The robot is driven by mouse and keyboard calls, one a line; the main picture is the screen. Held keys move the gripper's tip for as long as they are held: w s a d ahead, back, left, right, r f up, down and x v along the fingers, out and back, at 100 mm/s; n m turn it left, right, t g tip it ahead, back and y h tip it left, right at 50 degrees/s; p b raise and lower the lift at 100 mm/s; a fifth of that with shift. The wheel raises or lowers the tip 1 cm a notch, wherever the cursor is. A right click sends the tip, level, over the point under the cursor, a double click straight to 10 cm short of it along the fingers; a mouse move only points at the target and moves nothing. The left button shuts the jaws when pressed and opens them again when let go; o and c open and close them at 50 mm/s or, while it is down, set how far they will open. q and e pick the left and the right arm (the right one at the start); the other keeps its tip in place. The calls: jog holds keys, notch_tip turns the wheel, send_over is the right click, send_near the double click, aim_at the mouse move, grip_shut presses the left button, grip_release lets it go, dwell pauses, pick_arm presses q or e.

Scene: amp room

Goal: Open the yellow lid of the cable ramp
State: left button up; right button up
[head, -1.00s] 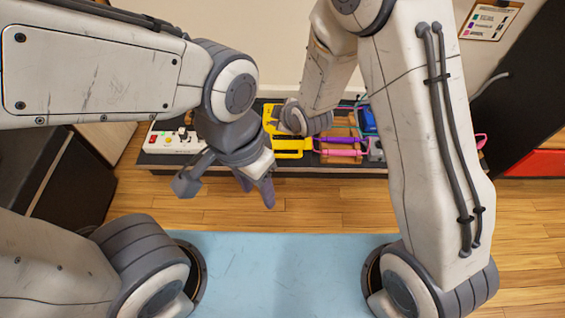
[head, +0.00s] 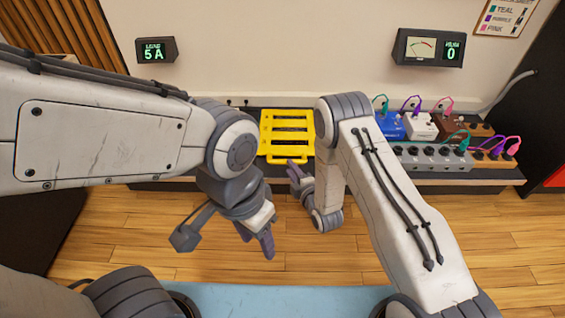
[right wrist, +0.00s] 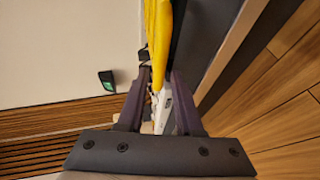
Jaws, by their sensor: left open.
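The yellow lid (head: 287,128) is a slotted panel with a handle bar (head: 287,160) on its near edge. It sits on the dark low platform against the wall and looks flat, though its exact tilt is hard to tell. My right gripper (head: 296,172) is just in front of the handle's right part. In the right wrist view its fingers (right wrist: 158,88) are apart, and the yellow lid (right wrist: 157,38) shows edge-on at and beyond their tips. I cannot tell whether they touch it. My left gripper (head: 257,240) hangs open and empty over the floor, nearer me.
Blue (head: 388,126) and white (head: 420,126) pedals with coloured plugs stand right of my right arm. A grey socket strip (head: 432,157) lies before them. Two displays (head: 156,50) (head: 430,48) hang on the wall. The wooden floor in front is clear.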

jog(key=b+x, duration=0.4)
jog(key=x, duration=0.3)
jog(key=shift+w+f, duration=0.15)
jog(key=shift+w+a, duration=0.25)
jog(key=shift+w, duration=0.2)
grip_shut()
dwell(0.8)
